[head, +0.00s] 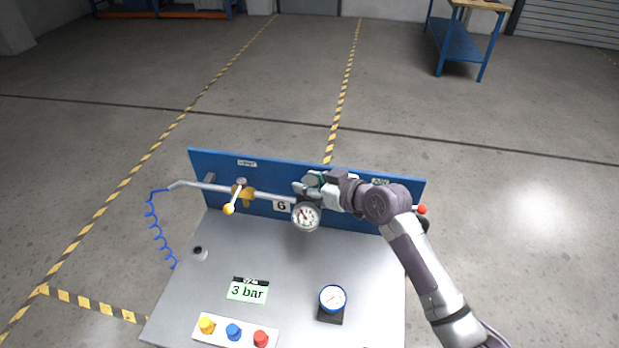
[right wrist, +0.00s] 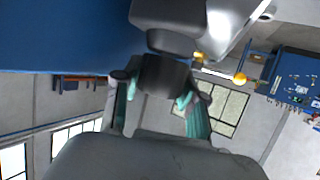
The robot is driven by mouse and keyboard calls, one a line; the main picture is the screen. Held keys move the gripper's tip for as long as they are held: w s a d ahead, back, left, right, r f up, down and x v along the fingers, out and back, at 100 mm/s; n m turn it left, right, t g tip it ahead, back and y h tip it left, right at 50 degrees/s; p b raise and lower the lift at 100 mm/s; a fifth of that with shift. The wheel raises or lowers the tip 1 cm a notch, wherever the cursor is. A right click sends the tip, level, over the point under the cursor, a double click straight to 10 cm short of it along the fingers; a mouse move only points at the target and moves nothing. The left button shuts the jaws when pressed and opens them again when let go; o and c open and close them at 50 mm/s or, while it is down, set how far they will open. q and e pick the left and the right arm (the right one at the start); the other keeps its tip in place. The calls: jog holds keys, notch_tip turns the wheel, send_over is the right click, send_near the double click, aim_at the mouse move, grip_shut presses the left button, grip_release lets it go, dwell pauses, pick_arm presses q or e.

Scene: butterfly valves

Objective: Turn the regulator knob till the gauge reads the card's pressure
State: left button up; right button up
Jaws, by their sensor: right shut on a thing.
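The round regulator gauge (head: 306,216) has a white dial and hangs on the pipe in front of the blue back panel. Its needle is too small to read surely. My right gripper (head: 309,184) is at the regulator, just above the gauge, and hides most of it in the head view. In the right wrist view, the dark regulator knob (right wrist: 164,74) sits between the teal-padded fingers of my right gripper (right wrist: 160,93), which is shut on it. The card (head: 247,291) reads "3 bar" and lies on the grey bench top. My left gripper is not in view.
A second gauge (head: 332,297) with a blue rim stands on the bench. A yellow-handled valve (head: 236,197) sits on the pipe at left, with a blue coiled hose (head: 155,225) beyond. Yellow, blue and red buttons line a white strip (head: 233,332) in front.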

jog(key=o, duration=0.9)
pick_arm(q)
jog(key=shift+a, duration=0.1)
pick_arm(e)
jog(key=v, duration=1.2)
